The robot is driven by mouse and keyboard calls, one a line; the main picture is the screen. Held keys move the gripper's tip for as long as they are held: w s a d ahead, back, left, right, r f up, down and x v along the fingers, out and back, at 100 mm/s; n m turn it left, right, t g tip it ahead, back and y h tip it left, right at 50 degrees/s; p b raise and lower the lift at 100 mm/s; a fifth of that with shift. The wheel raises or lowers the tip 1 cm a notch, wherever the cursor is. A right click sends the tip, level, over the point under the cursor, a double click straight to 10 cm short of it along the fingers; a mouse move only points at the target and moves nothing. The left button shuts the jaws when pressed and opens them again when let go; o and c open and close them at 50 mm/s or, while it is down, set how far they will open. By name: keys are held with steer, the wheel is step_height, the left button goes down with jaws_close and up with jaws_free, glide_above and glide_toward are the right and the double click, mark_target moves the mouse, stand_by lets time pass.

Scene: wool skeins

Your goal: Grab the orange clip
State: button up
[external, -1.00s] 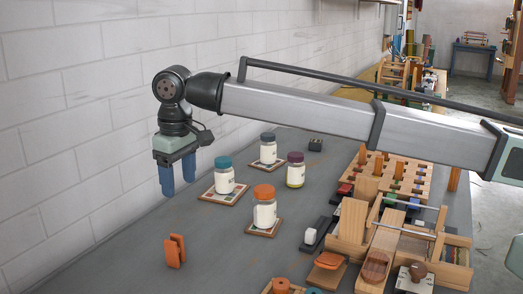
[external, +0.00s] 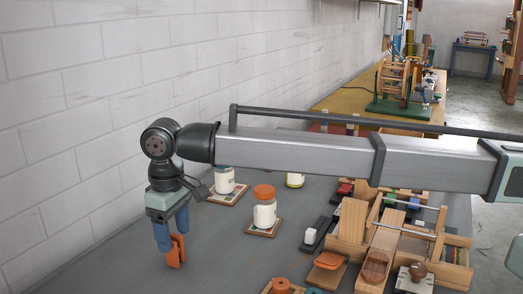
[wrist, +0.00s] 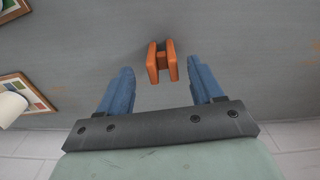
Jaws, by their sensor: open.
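The orange clip (external: 176,251) stands on the grey table near the left end. In the wrist view my gripper (wrist: 161,78) is open, with clear table showing between each finger and the clip.
A jar with an orange lid (external: 264,207) stands on a tile coaster, with another jar (external: 224,181) behind it. A wooden rack (external: 385,235) and small blocks stand to the right. The table around the clip is clear. A white brick wall (external: 70,130) runs along the left.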

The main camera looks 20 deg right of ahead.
mark_target(175, 251)
steer(key=shift+s+a+f, duration=0.1)
steer(key=shift+a+f, duration=0.05)
steer(key=shift+f, duration=2.55)
steer(key=shift+c, duration=0.5)
steer(key=c, duration=0.9)
steer(key=shift+r, duration=0.1)
steer(key=shift+c, duration=0.2)
